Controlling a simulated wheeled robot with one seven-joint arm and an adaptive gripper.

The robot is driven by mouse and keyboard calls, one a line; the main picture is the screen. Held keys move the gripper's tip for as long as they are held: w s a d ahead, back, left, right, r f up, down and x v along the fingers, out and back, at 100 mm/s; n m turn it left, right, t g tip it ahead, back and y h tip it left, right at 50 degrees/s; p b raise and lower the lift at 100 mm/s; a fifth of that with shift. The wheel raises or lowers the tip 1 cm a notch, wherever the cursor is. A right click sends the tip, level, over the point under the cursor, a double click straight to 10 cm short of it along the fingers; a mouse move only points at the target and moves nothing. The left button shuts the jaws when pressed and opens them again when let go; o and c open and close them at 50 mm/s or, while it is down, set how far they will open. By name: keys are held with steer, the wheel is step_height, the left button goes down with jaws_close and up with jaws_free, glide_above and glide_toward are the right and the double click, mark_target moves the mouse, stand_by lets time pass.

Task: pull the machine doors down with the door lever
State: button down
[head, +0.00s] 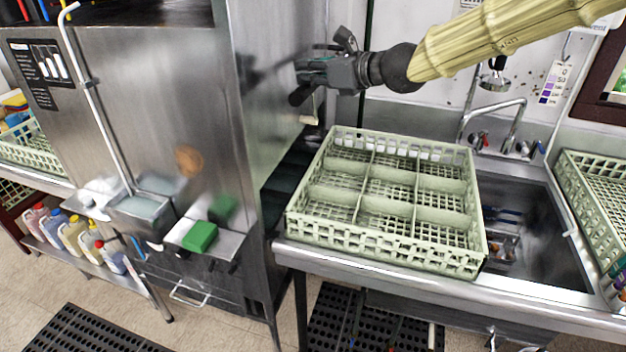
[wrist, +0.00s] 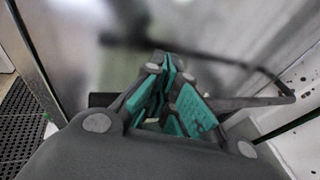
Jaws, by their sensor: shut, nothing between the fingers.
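The steel dish machine (head: 160,100) stands at the left of the head view. Its right side is a shiny steel door panel (head: 268,130), with a dark blurred reflection on it. In the wrist view a dark bent bar, which looks like the door lever (wrist: 258,102), crosses behind the fingers and bends at the right. A short black cylinder end shows left of the fingers. My gripper (head: 303,72) is beside the panel, above the rack's left back corner. Its teal-padded fingers (wrist: 172,95) are shut and empty. Whether they touch the lever is unclear.
A pale green divided rack (head: 385,262) sits on the steel counter right of the machine. A sink (head: 530,230) with a faucet (head: 515,125) lies behind and right of it. Another rack (head: 590,190) is at the far right. A green sponge (head: 200,237) rests on the machine's front shelf.

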steer(key=shift+s+a+f+b, duration=0.1)
steer(key=shift+s+f+b, duration=0.15)
steer(key=shift+f+b, duration=1.4)
steer(key=shift+s+f+b, duration=0.2)
steer(key=shift+f+b, duration=1.25)
steer(key=shift+b, duration=0.35)
step_height(320, 180, down, 17)
steer(key=w+b, duration=0.3)
steer(key=b, duration=1.4)
steer(key=r+p+v, duration=0.1)
steer(key=p+v, duration=0.1)
steer(key=v, duration=0.3)
steer(key=r+p+v, duration=0.1)
steer(key=p+v, duration=0.2)
steer(key=v, duration=0.3)
steer(key=shift+w+r, duration=0.15)
steer(key=shift+r, duration=0.2)
